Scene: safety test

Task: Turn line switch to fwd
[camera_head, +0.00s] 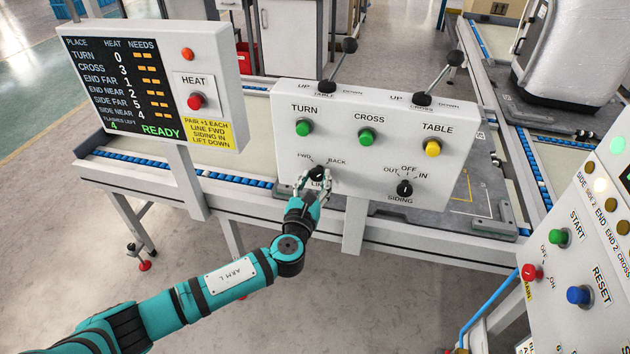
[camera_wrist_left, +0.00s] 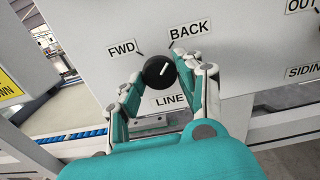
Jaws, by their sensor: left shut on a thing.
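The line switch (camera_head: 317,172) is a round black knob low on the white control panel (camera_head: 340,105), between the FWD and BACK labels and above the word LINE. In the left wrist view the line switch (camera_wrist_left: 158,72) shows a white mark slanting to the upper right, on the BACK label's side. My left gripper (camera_head: 314,180) reaches up from below and is shut on the knob. In the left wrist view its fingers (camera_wrist_left: 160,82) sit on either side of the knob. My right gripper is not in view.
The siding switch (camera_head: 404,188) is close on the right. Green TURN (camera_head: 303,128), green CROSS (camera_head: 366,137) and yellow TABLE (camera_head: 432,148) buttons are above. Two levers (camera_head: 338,65) (camera_head: 438,78) stand on top. A display panel (camera_head: 150,85) is left, another panel (camera_head: 575,260) right.

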